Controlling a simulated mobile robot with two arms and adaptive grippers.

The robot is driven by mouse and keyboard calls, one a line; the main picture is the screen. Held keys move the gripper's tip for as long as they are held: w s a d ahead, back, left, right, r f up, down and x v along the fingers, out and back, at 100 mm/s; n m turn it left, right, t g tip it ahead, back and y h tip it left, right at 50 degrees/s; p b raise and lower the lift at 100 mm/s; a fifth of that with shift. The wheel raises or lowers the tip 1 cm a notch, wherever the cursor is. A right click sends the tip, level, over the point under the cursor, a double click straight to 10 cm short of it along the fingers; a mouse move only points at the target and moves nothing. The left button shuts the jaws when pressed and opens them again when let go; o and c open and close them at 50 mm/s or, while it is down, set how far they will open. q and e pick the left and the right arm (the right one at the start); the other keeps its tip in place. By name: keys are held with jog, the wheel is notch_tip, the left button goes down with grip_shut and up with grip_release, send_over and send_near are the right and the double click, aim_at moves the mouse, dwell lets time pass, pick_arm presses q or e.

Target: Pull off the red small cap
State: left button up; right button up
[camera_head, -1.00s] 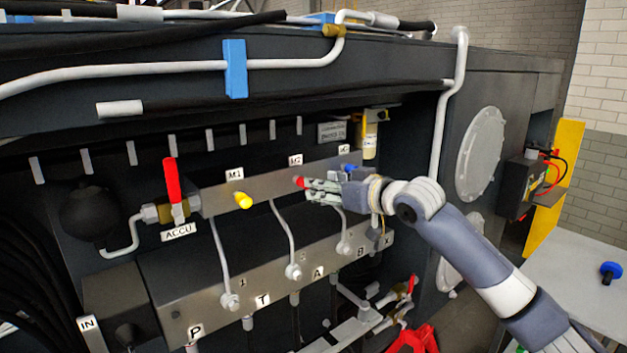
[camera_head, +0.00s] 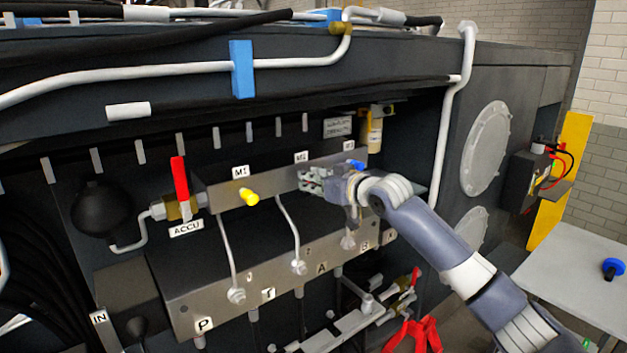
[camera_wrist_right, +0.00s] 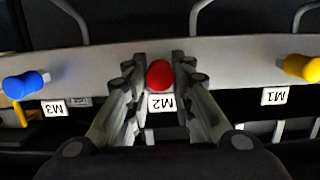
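The red small cap (camera_wrist_right: 159,75) sits on the metal block above the M2 label, as the right wrist view shows it. My right gripper (camera_wrist_right: 160,82) has one finger on each side of the cap, with narrow gaps still showing. In the head view my right gripper (camera_head: 310,180) is at the block near M2, and its fingers hide most of the cap. My left gripper is not in view.
A yellow cap (camera_head: 250,197) at M1 and a blue cap (camera_wrist_right: 26,85) at M3 flank the gripper. A red-handled valve (camera_head: 181,190) stands at left. Pipes run below the block. A table (camera_head: 570,290) with a blue knob-like object (camera_head: 613,268) is at right.

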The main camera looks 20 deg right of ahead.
grip_shut()
jog(key=shift+o, duration=1)
grip_release()
grip_shut()
jog(key=shift+f, duration=0.1)
jog(key=shift+f+p+v, duration=0.2)
jog(key=shift+v, duration=0.8)
jog(key=shift+f+p+v, duration=0.2)
jog(key=shift+v, duration=0.85)
jog(key=shift+r, duration=0.1)
